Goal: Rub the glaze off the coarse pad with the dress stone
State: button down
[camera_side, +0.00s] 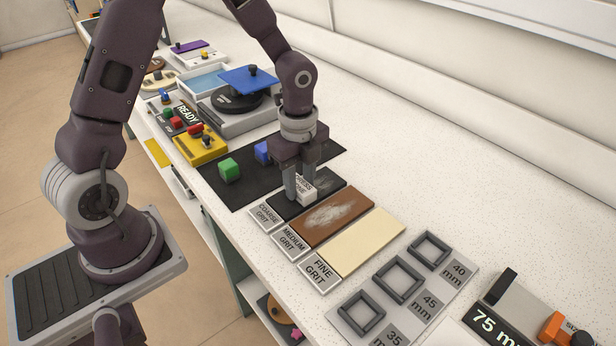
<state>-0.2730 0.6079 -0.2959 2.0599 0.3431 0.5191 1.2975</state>
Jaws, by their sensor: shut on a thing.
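My gripper (300,187) is shut on the dress stone (308,190), a small whitish block with dark lettering. The stone is over the coarse pad (283,209), low at its surface; I cannot tell whether they touch. The coarse pad is a dark slab with a "COARSE GRIT" label (266,215) at its near end. My gripper and the stone hide part of it, and faint lighter marks seem to show on its far part. The brown medium pad (358,203) beside it bears a whitish smear. The cream fine pad (368,240) looks clean.
A dark mat behind the pads holds a green cube (229,170) and a blue cube (262,152). A yellow box (201,146) and a turntable (237,100) stand farther back. Square frames (398,280) lie in front.

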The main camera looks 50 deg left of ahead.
aim_at(287, 202)
jog(key=shift+s, duration=1.65)
jog(key=shift+w, duration=5.25)
jog(key=shift+s, duration=5.25)
notch_tip(287, 202, up, 7)
